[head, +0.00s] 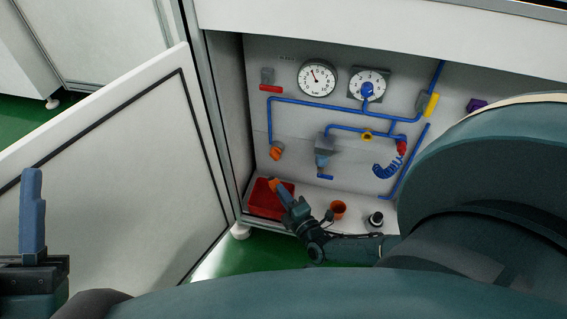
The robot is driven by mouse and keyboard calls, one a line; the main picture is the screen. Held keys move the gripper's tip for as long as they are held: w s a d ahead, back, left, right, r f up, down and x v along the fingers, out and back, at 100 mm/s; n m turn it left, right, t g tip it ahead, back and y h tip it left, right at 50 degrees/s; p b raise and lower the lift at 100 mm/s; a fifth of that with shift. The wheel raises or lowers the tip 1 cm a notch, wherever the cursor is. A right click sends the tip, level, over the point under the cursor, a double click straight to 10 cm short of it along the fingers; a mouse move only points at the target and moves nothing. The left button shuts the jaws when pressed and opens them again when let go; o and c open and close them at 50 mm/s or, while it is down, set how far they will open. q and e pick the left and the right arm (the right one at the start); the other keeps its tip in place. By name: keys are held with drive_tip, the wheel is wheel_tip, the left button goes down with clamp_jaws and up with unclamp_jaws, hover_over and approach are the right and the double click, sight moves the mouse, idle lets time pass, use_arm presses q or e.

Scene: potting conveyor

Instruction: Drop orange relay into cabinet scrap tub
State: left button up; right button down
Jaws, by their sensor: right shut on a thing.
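The red scrap tub (258,203) stands on the cabinet floor at its left end. My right gripper (283,192) reaches in from the right over the tub's right side. It is shut on the small orange relay (274,184), which shows at its fingertips above the tub. The fingers partly hide the relay and the tub's right rim. I cannot tell whether the relay touches the tub. My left gripper (33,212) is at the lower left in front of the open door, seen edge-on, with no held thing visible.
The white cabinet door (130,170) stands open on the left. Blue pipes (330,106), two dials and an orange knob (276,152) are on the back wall.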

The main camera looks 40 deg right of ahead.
use_arm(q)
drive_tip(key=shift+s+r+m+h, duration=0.2)
drive_tip(key=shift+r+m+h, duration=0.3)
drive_tip(key=shift+m+h, duration=0.2)
use_arm(e)
drive_tip(key=shift+f, duration=0.35)
drive_tip(key=c, duration=1.2)
unclamp_jaws()
drive_tip(key=shift+c, duration=0.2)
use_arm(q)
drive_tip(key=shift+a, duration=0.1)
use_arm(e)
drive_tip(key=shift+s, duration=0.1)
